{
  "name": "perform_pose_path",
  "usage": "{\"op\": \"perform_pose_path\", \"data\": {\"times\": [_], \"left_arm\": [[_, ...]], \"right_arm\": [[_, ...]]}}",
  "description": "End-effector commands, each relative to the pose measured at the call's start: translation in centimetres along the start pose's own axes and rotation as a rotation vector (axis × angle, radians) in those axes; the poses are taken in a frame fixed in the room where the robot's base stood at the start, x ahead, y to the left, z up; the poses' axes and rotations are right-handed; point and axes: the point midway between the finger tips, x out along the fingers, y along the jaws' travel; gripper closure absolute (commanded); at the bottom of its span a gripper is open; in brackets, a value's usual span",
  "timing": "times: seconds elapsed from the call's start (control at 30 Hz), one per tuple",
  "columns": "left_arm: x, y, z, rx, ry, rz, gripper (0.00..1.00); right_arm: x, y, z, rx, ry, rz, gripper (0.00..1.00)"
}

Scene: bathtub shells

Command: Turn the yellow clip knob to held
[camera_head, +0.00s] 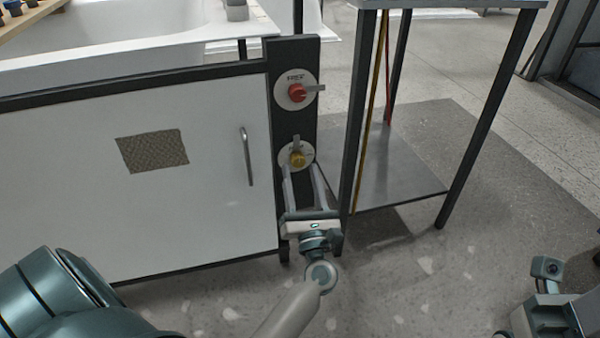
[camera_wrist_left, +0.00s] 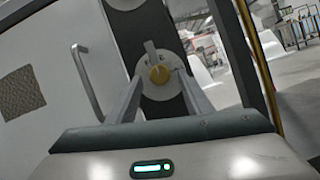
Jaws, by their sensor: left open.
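The yellow clip knob (camera_head: 297,160) sits on a pale round dial on the dark upright panel, below a red knob. In the head view its grey pointer stands straight up. The knob (camera_wrist_left: 159,74) also shows in the left wrist view, near the middle, with its pointer tilted slightly left of up. My left gripper (camera_head: 300,172) is open, its two fingers reaching toward the dial just below the knob. In the wrist view the fingers stand on either side below the knob; whether they touch it I cannot tell. Part of my right gripper (camera_head: 548,300) shows at the lower right corner.
The red knob (camera_head: 297,92) has its pointer to the right, on a dial marked "FREE". A white door with a vertical handle (camera_head: 247,156) is left of the panel. A metal table (camera_head: 450,4) with dark legs stands close on the right. The floor in front is clear.

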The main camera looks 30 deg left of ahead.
Motion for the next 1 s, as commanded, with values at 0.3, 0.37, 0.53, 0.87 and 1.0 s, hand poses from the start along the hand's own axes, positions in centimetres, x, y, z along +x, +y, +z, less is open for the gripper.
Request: {"op": "perform_pose_path", "data": {"times": [0.3, 0.37, 0.53, 0.87, 1.0], "left_arm": [[1.49, 0.01, 0.00, 0.000, 0.000, 0.000, 0.54], [1.49, 0.01, 0.01, 0.000, 0.000, 0.000, 0.54], [1.47, 0.01, 0.01, 0.000, 0.000, 0.000, 0.59], [1.45, 0.02, 0.04, 0.002, 0.000, -0.001, 0.95], [1.47, 0.05, 0.12, 0.013, 0.000, -0.005, 0.95]], "right_arm": [[0.16, -0.33, -0.05, 0.010, 0.009, -0.007, 0.54], [0.21, -0.34, -0.06, 0.009, 0.011, -0.009, 0.54], [0.21, -0.30, -0.06, 0.007, 0.011, -0.010, 0.54], [0.02, -0.15, 0.00, 0.004, 0.003, -0.006, 0.54], [0.12, -0.01, 0.01, 0.000, -0.002, -0.002, 0.54]]}}
